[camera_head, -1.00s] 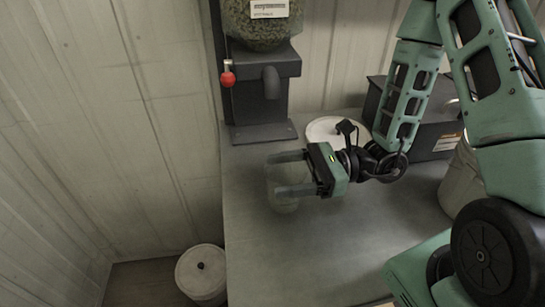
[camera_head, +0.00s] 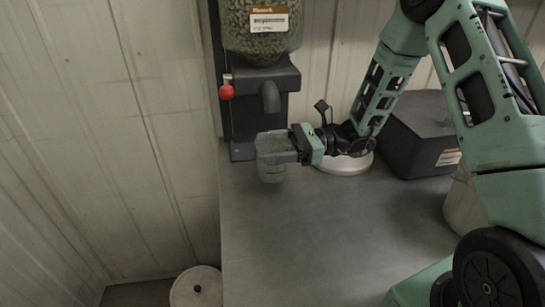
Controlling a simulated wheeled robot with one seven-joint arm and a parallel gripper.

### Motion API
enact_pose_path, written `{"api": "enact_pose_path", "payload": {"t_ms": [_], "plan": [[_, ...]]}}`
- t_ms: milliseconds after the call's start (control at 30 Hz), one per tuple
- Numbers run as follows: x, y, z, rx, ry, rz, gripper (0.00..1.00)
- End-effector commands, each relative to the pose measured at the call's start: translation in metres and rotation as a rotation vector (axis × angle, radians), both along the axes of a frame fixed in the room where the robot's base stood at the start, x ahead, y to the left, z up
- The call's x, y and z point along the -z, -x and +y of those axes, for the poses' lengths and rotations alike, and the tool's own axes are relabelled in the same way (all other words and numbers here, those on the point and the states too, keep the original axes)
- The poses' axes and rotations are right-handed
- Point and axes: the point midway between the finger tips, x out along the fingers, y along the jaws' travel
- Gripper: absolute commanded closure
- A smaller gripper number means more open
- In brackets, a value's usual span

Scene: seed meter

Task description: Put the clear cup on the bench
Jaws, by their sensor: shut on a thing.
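The clear cup (camera_head: 271,173) is see-through with a greenish tint and is held upright below the seed meter's spout. My gripper (camera_head: 268,149) is shut on it, with the fingers reaching in from the right around its upper part. Whether the cup's base touches the bench cannot be told. The grey bench (camera_head: 318,232) spreads below and to the right of the cup. The seed meter (camera_head: 262,92) stands at the bench's back left, with a clear hopper (camera_head: 262,42) of greenish seeds or pellets above it.
A red knob (camera_head: 226,92) is on the meter's left. A round white plate (camera_head: 345,164) is behind my arm. A dark box (camera_head: 415,135) and a pale container (camera_head: 462,203) stand at right. A lidded white bin (camera_head: 197,288) is below the bench's left edge. The bench's front middle is clear.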

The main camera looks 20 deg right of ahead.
Motion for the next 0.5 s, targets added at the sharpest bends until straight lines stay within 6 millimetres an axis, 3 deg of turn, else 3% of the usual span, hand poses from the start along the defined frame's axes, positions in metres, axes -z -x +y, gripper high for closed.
{"api": "enact_pose_path", "payload": {"t_ms": [200, 500], "plan": [[0.031, -0.001, 0.000, -0.001, -0.001, 0.003, 0.55], [0.035, 0.000, 0.000, 0.000, -0.001, -0.001, 0.55]]}}
